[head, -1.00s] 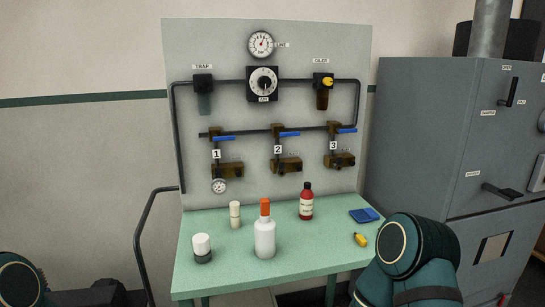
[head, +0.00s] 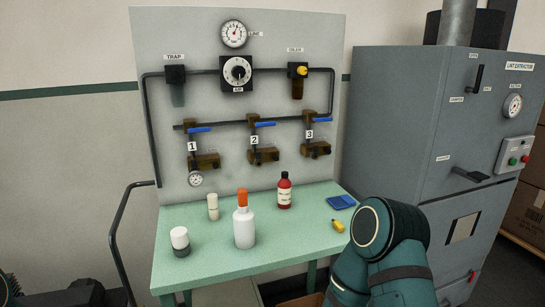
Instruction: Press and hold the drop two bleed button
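The wall panel (head: 225,160) carries three drops numbered 1, 2 and 3 below a black pipe. Drop two (head: 263,155) is the middle one, with a blue lever handle (head: 265,124) above a brown block. Its bleed button is too small to make out. Drop one (head: 204,161) has a small gauge (head: 196,180) under it. Drop three (head: 316,149) is on the right. Neither gripper is in view; only my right arm shows at the lower right, and a part of my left arm at the lower left edge.
A green table (head: 205,266) stands under the panel with a white bottle (head: 244,229), a red bottle (head: 284,191), a white-capped jar (head: 180,241), a cream cylinder (head: 213,208), a blue cloth (head: 341,202) and a yellow item (head: 338,226). A grey lint extractor (head: 400,140) stands right.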

